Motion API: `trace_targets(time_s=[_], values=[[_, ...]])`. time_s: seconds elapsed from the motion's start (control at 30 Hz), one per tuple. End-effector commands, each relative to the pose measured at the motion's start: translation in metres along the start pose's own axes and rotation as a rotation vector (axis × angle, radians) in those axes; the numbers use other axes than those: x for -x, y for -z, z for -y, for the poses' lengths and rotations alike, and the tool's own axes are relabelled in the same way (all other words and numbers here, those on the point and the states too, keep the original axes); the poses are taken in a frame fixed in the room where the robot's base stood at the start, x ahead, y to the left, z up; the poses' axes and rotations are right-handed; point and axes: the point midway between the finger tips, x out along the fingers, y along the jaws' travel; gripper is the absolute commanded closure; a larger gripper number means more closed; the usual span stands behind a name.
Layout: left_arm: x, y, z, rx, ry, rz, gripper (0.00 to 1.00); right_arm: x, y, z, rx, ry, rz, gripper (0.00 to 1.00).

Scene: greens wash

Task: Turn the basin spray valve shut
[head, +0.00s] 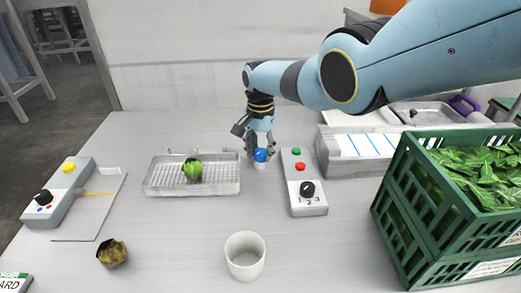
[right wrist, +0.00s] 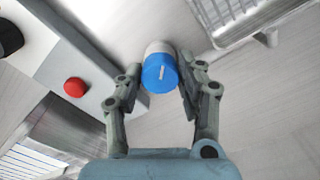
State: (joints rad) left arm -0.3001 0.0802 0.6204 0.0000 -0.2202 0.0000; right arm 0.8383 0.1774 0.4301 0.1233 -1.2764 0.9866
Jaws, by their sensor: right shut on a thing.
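The spray valve shows as a blue knob (head: 260,155) with a white mark on top, on a pale round base standing on the counter between the wire-rack tray and the grey control box. It also shows in the right wrist view, where the blue knob (right wrist: 159,73) sits between the fingers. My right gripper (head: 260,149) comes down from above and is shut on the knob. In the right wrist view the right gripper (right wrist: 160,80) has one finger on each side of it. My left gripper is in no view.
Left of the valve is a wire-rack tray (head: 150,186) with a green vegetable (head: 192,170). Right of it is a control box (head: 304,205) with green and red buttons and a black dial. A white cup (head: 245,256) stands in front. A green crate (head: 395,215) of leaves stands right.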

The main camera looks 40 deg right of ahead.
Motion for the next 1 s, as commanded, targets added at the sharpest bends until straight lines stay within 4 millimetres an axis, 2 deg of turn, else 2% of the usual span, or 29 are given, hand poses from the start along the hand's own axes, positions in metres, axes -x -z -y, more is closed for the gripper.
trace_targets(time_s=[0.2,0.23,0.4,0.77,1.0], values=[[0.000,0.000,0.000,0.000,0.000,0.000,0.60,0.001,0.000,0.001,-0.001,0.001,0.000,0.94],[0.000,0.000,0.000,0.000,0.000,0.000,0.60,0.001,0.000,0.000,-0.001,0.001,0.000,0.60],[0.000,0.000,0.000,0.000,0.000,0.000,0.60,0.000,0.000,0.000,0.000,0.001,0.000,0.39],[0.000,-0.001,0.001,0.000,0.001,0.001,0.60,0.004,0.001,0.000,0.000,0.000,0.000,0.39],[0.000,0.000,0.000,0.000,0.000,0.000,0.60,0.029,0.001,0.000,0.000,0.002,-0.001,0.39]])
